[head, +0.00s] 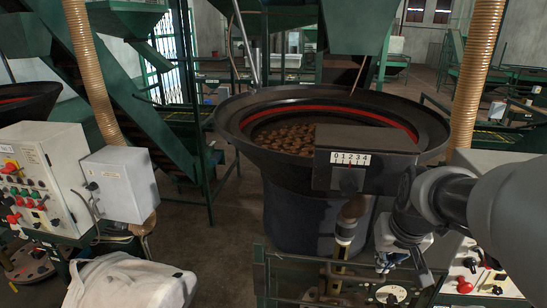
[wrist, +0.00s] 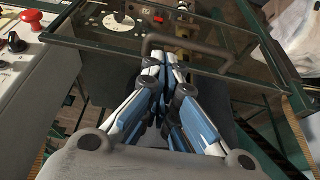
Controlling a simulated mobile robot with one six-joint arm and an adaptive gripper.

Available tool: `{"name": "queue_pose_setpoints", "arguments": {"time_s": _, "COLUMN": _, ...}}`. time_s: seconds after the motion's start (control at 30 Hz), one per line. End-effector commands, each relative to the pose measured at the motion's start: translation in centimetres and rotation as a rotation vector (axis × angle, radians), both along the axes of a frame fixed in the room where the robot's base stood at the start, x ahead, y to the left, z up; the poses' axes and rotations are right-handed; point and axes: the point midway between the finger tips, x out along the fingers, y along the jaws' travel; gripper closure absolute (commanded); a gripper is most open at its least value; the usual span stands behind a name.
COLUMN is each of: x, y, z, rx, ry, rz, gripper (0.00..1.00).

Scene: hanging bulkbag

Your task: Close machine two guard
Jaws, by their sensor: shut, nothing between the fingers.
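A clear guard with a dark green frame (wrist: 95,54) fills the upper part of the wrist view, with a dark bent handle (wrist: 215,72) across it. A dial and a red part show through or behind it. In the head view a green frame (head: 258,275) shows low below the big bowl; I cannot tell how far the guard stands open. My gripper (wrist: 164,60) is shut and empty, its fingertips close to the left end of the handle; I cannot tell whether they touch. In the head view my gripper (head: 398,262) is in front of the machine's lower right.
A dark bowl (head: 235,120) with a red inner ring holds many brown pieces. A numbered box (head: 365,165) juts over its rim. A control box with a red knob (wrist: 17,43) stands close on the left. A white bag (head: 130,282) is at the head view's lower left.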

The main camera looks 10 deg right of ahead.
Motion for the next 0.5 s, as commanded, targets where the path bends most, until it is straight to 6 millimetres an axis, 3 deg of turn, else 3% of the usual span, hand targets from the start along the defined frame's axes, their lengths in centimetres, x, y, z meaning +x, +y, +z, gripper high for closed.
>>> {"name": "queue_pose_setpoints", "arguments": {"time_s": 0.2, "x": 0.7, "y": -0.2, "z": -3.3, "rx": 0.002, "ry": 0.003, "rz": 0.0, "gripper": 1.0}}
{"name": "queue_pose_setpoints", "arguments": {"time_s": 0.5, "x": 1.0, "y": -0.2, "z": -4.5, "rx": 0.0, "ry": -0.001, "rz": 0.0, "gripper": 1.0}}
